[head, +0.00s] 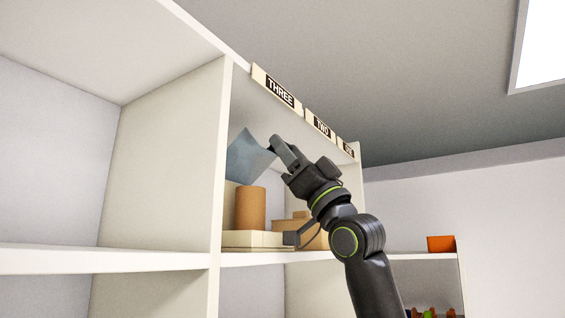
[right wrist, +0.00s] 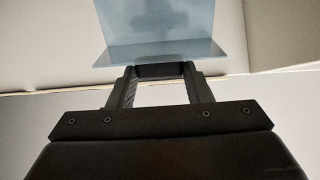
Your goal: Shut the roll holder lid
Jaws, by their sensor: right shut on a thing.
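The roll holder stands on a shelf in the head view, with a cream base (head: 256,239) and an upright brown roll (head: 250,207) on it. Its blue-grey lid (head: 246,158) is tilted up above the roll. My right gripper (head: 277,144) is at the lid's raised right edge and is shut on it. In the right wrist view, the right gripper's fingers (right wrist: 160,71) meet the front edge of the translucent lid (right wrist: 170,51). A dark shape shows through the lid. My left gripper is in neither view.
A white upright panel (head: 222,160) bounds the compartment on the left. A tan box (head: 302,232) stands behind the holder, partly hidden. An orange bin (head: 441,244) is farther right.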

